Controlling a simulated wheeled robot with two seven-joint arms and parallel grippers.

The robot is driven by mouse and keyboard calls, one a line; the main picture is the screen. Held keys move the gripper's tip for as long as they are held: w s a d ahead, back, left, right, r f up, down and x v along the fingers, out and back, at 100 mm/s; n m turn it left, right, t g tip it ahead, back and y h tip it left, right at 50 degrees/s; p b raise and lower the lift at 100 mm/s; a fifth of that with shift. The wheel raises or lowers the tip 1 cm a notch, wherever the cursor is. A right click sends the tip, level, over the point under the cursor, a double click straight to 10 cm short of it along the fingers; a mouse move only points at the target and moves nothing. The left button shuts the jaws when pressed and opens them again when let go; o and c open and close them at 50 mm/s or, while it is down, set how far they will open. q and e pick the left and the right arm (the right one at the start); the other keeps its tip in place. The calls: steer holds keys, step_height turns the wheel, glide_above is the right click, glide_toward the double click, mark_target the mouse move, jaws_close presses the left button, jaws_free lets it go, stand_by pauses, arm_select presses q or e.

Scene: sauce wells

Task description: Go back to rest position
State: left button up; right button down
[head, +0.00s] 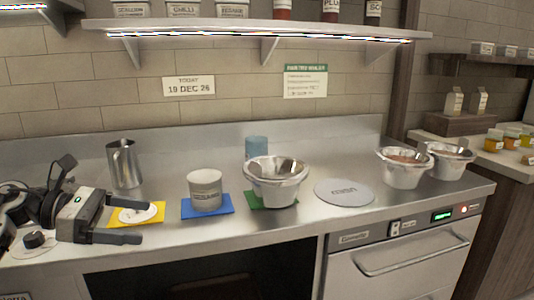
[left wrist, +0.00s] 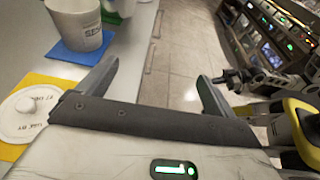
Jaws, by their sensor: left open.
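My left gripper (head: 146,222) is open and empty at the left of the steel counter (head: 290,222). Its fingers are above the front edge, over part of the yellow mat (head: 156,216). A white round lid (head: 138,215) lies on the yellow mat, partly behind the upper finger. A white tub (head: 205,190) stands on the blue mat (head: 190,209). A steel bowl-like container (head: 275,188) sits on the green mat (head: 254,200). My right gripper is not seen.
A steel jug (head: 124,166) stands behind the left gripper. Filled steel bowls (head: 404,175) stand at the right end. A shelf (head: 250,27) hangs above.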

arm_select(q)
steer(key=s+d+f+n+t+p, duration=0.1)
steer(key=d+f+n+t, duration=0.4)
steer(key=n, duration=0.7)
steer(key=s+d+f+n+t+p, duration=0.15)
steer(key=d+n+t, duration=0.25)
steer(key=n+t, duration=0.6)
steer(key=s+d+f+n+g+y, duration=0.1)
steer(key=s+f+n+g+y, duration=0.3)
steer(key=s+f+n, duration=0.4)
steer(key=s+d+f+n+g+y+p, duration=0.1)
steer(key=s+f+n+g+y, duration=0.3)
steer(key=s+f+n, duration=0.5)
step_height(320, 180, down, 2)
steer(key=n+y, duration=0.2)
steer(key=n, duration=0.7)
steer(key=shift+s+f, duration=0.2)
steer(key=shift+s, duration=0.05)
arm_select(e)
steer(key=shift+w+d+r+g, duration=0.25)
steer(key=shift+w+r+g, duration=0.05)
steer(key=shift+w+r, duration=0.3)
